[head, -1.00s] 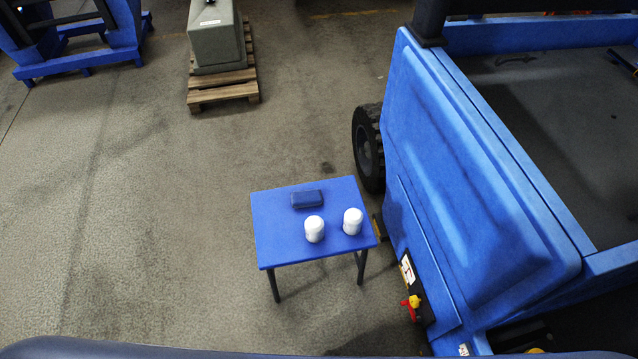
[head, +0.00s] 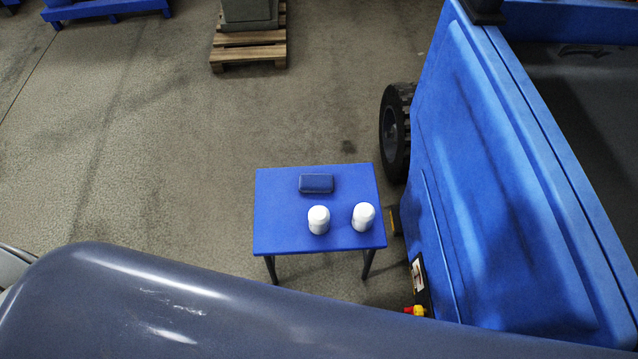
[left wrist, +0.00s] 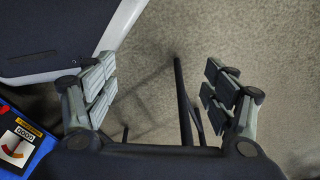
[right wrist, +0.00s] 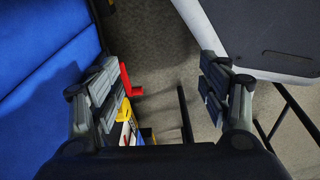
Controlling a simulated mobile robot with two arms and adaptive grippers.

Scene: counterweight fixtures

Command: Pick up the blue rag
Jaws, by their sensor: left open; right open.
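The blue rag (head: 316,183) looks like a small dark blue folded block. It lies near the back edge of the small blue table (head: 277,210) in the head view. Neither gripper shows in the head view, and the rag shows in neither wrist view. My left gripper (left wrist: 160,98) is open and empty, with floor and thin dark legs beyond its fingers. My right gripper (right wrist: 165,95) is open and empty beside a blue machine side. I cannot tell the exact distance of either gripper from the rag.
Two white rounded containers, one left (head: 318,220) and one right (head: 363,216), stand on the table in front of the rag. A large blue machine (head: 500,180) with a black wheel (head: 396,130) stands close at the right. A wooden pallet (head: 250,52) lies behind. Floor at left is clear.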

